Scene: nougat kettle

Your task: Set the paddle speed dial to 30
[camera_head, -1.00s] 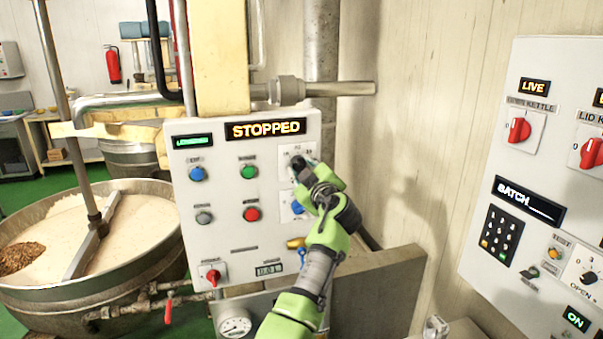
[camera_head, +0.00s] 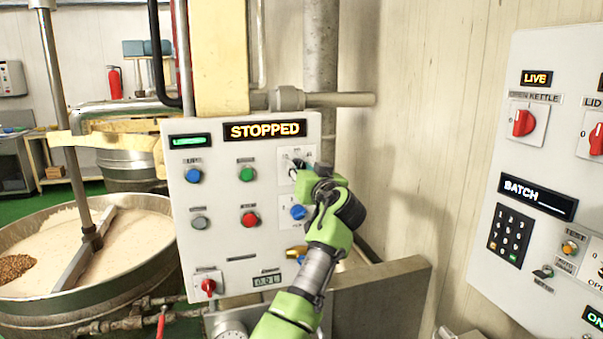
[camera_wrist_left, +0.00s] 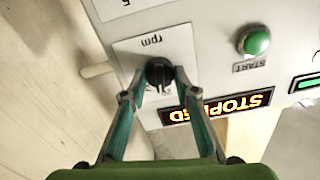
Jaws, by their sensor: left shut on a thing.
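The paddle speed dial is a black knob (camera_wrist_left: 159,72) on a white plate marked "rpm" (camera_wrist_left: 155,42), seen upside down in the left wrist view. My left gripper (camera_wrist_left: 160,90) is shut on the knob, one finger on each side. In the head view my left gripper (camera_head: 297,170) reaches the upper right of the white control panel (camera_head: 225,225) and hides most of the dial. The dial's exact setting cannot be read; some of its scale is covered. My right gripper is not in view.
The panel's display (camera_head: 265,130) reads STOPPED. A green button (camera_head: 247,174), red button (camera_head: 249,218) and blue knob (camera_head: 298,212) are close by. A kettle (camera_head: 95,260) stands left; a second panel (camera_head: 540,190) hangs right.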

